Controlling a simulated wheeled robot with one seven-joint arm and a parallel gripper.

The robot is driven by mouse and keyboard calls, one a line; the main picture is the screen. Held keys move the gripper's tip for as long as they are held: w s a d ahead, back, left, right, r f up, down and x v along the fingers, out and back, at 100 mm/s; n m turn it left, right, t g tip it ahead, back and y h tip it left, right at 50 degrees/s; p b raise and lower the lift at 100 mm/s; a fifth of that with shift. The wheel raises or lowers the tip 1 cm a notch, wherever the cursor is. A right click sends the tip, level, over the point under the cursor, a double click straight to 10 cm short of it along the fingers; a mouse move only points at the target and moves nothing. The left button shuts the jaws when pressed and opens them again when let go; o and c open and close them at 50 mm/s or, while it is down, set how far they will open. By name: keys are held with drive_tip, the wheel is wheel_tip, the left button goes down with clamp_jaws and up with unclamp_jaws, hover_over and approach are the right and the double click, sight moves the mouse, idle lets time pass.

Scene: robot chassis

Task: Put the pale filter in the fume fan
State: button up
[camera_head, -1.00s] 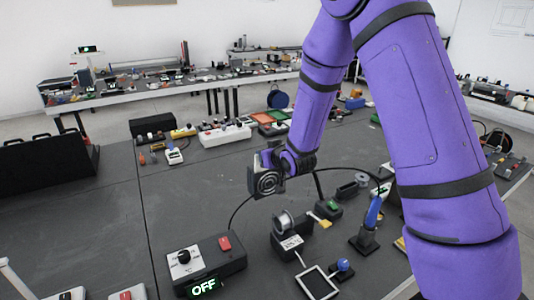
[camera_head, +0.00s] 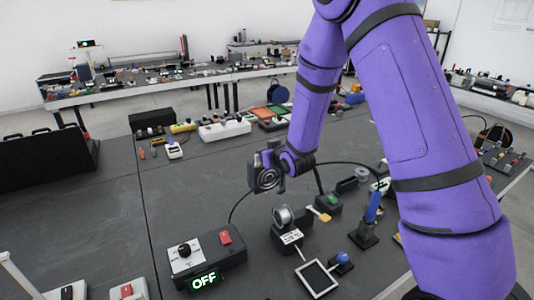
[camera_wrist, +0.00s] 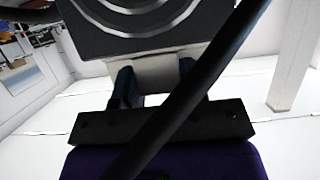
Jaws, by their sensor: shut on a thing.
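The fume fan (camera_head: 263,174) is a dark square housing with a ringed grille, raised above the middle of the grey table. My gripper (camera_head: 284,164) is right beside it at its right side. In the wrist view the fan (camera_wrist: 145,22) fills the top. My gripper (camera_wrist: 156,82) is shut there on a pale piece, taken as the filter (camera_wrist: 152,72), which lies against the fan's near edge. How much of the filter sits inside the fan is hidden. A dark rod or cable (camera_wrist: 195,85) crosses in front of the gripper.
A station showing OFF (camera_head: 205,281) stands in front, with a solder spool (camera_head: 284,217) and a small framed pad (camera_head: 317,279) to its right. A blue-handled tool (camera_head: 373,206) stands further right. The table's left middle is clear.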

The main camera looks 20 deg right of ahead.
drive_tip(key=shift+f, duration=0.2)
drive_tip(key=o, duration=1.2)
drive_tip(key=shift+s, duration=0.15)
drive_tip(key=v, duration=1)
drive_tip(key=shift+s+r, duration=0.2)
drive_tip(key=shift+d, duration=0.1)
